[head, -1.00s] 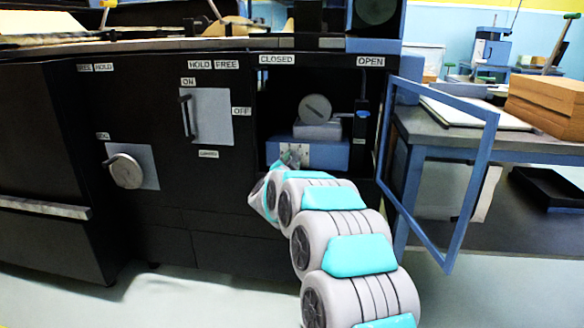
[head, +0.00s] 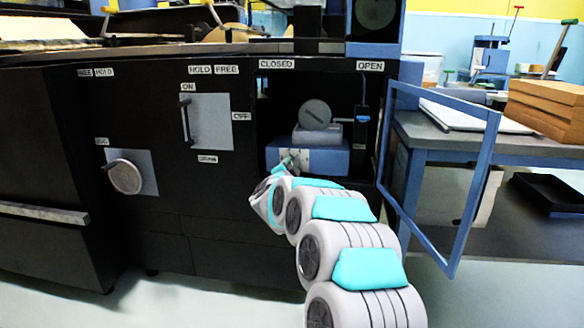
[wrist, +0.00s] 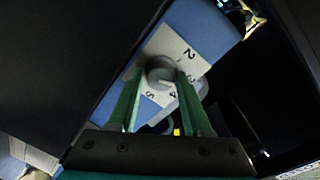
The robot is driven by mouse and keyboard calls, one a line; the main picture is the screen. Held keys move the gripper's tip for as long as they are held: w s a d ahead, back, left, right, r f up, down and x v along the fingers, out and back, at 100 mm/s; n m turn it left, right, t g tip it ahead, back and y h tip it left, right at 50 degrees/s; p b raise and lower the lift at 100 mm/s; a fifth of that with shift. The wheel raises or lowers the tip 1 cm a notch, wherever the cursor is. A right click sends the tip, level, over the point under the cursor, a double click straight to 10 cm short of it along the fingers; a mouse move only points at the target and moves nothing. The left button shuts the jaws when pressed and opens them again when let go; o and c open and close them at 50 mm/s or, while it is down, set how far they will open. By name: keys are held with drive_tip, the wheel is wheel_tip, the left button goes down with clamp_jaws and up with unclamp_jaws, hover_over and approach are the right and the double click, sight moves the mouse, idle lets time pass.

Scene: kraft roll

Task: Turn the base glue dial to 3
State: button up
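The base glue dial is a small round grey knob (wrist: 160,72) on a white plate with printed numbers (wrist: 189,54), on a blue box (head: 325,158) inside the open cabinet bay. In the wrist view 2, 4 and 5 can be read around the knob. My gripper (wrist: 160,80) has its two green fingers on either side of the knob, tips close to its edges; I cannot tell whether they press on it. The knob's pointer is not clear. In the head view my gripper (head: 287,166) hides part of the plate.
A grey round gauge or dial (head: 314,113) sits above the blue box. A blue-framed door (head: 481,190) stands open at the right of the bay. Left are a handle panel (head: 210,122) and a large round knob (head: 126,177). A table with brown boxes (head: 548,103) is at right.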

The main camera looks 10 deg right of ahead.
drive_tip(key=o, duration=0.3)
drive_tip(key=shift+o, duration=0.2)
drive_tip(key=shift+r, duration=0.1)
drive_tip(key=v, duration=0.7)
drive_tip(key=shift+s, duration=0.4)
drive_tip(key=shift+a, duration=0.2)
